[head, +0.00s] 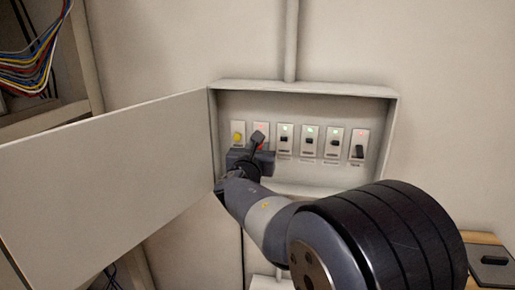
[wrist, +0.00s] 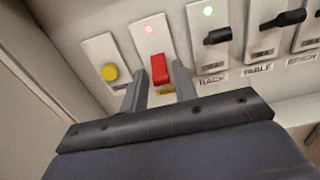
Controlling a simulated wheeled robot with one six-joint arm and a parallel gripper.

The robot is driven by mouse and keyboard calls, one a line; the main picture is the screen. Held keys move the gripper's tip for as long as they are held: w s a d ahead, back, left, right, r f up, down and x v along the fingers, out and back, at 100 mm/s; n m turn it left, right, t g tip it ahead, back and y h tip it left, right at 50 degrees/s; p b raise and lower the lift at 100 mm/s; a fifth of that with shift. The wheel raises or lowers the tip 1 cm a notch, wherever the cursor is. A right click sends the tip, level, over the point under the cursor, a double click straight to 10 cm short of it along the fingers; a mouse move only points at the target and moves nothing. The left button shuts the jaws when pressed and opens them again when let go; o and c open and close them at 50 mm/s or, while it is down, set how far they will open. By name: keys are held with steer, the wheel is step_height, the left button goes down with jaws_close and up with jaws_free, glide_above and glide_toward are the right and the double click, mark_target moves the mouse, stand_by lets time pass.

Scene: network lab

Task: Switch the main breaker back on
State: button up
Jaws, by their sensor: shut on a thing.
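The main breaker is the red lever (wrist: 160,68) on a pale plate, second from the left in the open wall panel. In the head view my gripper largely covers it. A red light (wrist: 148,29) glows above it, and a yellow label shows below it. My gripper (wrist: 159,84) is shut on the red lever, with one finger on each side of it. In the head view my gripper (head: 258,141) reaches into the panel from below. I cannot tell the lever's exact tilt.
The breaker box (head: 303,89) has its door (head: 110,170) swung open to the left. A yellow button (wrist: 109,72) sits left of the red lever. Black breakers (head: 309,139) stand to its right, three with green lights; the rightmost (head: 357,152) shows red.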

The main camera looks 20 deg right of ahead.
steer(key=shift+r+p, duration=0.2)
steer(key=shift+p, duration=0.1)
steer(key=shift+w+d+r+g+y+p, duration=0.15)
steer(key=shift+r+g+y+p, duration=0.6)
steer(key=shift+g+p, duration=0.9)
steer(key=shift+w+r+g+y+p, duration=0.1)
steer(key=shift+r+g+y+p, duration=0.6)
steer(key=shift+p, duration=1.65)
steer(key=shift+w+d+r+g+y+p, duration=0.15)
steer(key=shift+r+g+y+p, duration=0.2)
steer(key=shift+g+y+p, duration=1.1)
steer(key=shift+r+g+p, duration=0.1)
steer(key=shift+g+p, duration=0.4)
steer(key=shift+p, duration=0.05)
steer(key=o, duration=1)
steer(key=shift+c, duration=0.2)
